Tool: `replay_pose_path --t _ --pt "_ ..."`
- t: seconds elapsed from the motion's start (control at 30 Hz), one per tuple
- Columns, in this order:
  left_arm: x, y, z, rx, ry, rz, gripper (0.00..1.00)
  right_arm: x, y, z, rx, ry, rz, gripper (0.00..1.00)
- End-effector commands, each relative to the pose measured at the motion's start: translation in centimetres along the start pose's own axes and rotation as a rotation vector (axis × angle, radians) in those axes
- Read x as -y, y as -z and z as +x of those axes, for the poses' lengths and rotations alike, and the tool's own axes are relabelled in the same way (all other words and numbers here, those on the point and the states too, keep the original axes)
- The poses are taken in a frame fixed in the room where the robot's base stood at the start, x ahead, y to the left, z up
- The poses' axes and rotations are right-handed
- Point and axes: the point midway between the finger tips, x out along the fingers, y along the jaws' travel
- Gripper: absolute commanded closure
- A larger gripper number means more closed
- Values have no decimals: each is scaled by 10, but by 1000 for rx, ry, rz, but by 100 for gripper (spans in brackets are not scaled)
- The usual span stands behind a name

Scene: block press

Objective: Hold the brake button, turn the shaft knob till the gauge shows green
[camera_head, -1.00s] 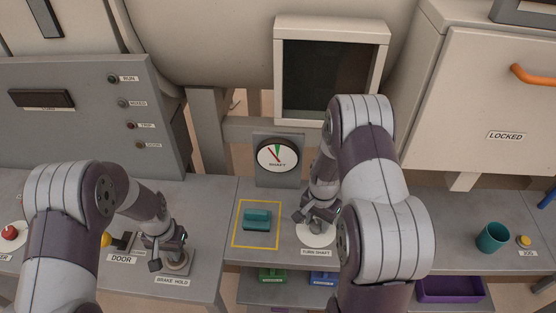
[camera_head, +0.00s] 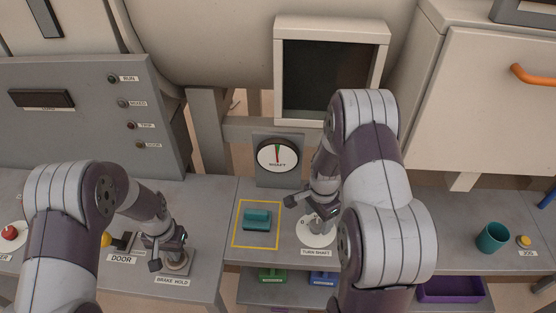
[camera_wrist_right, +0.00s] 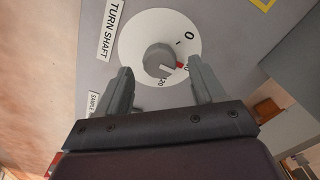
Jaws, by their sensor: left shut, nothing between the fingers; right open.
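The round gauge marked SHAFT (camera_head: 277,156) stands behind the bench, its needle near vertical at the top, over the narrow green band. My left gripper (camera_head: 157,262) is shut and empty, its tip down at the BRAKE HOLD plate (camera_head: 178,268); the button is hidden under it, so contact cannot be told. My right gripper (camera_head: 307,208) is open above the white TURN SHAFT dial (camera_head: 313,236). In the right wrist view its fingers (camera_wrist_right: 160,70) stand apart on either side of the grey knob (camera_wrist_right: 157,58), whose red mark points to lower right, between the printed 0 and 120.
A teal block (camera_head: 257,221) sits inside a yellow square on the bench. A teal cup (camera_head: 491,238) and a yellow JOG button (camera_head: 524,241) are at right. A purple tray (camera_head: 450,289) is below the bench.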

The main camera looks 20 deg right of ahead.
Motion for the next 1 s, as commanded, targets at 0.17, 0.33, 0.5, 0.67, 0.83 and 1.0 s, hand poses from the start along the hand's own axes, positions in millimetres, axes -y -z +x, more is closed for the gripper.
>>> replay_pose_path --t 0.17,0.33,0.5,0.67,0.83,1.0 --pt "0 -1 1 3 -1 0 100 0 0 -20 -1 2 0 32" --pt "0 -1 1 3 -1 0 100 0 0 -38 -1 2 0 32" --pt "0 -1 1 3 -1 0 100 0 0 -55 -1 2 0 32" --pt "0 -1 1 3 -1 0 100 0 0 -61 0 -1 0 32" --pt "0 -1 1 3 -1 0 100 0 0 -61 0 -1 0 32" --pt "0 0 -8 1 0 0 100 0 0 -61 0 -1 0 32"
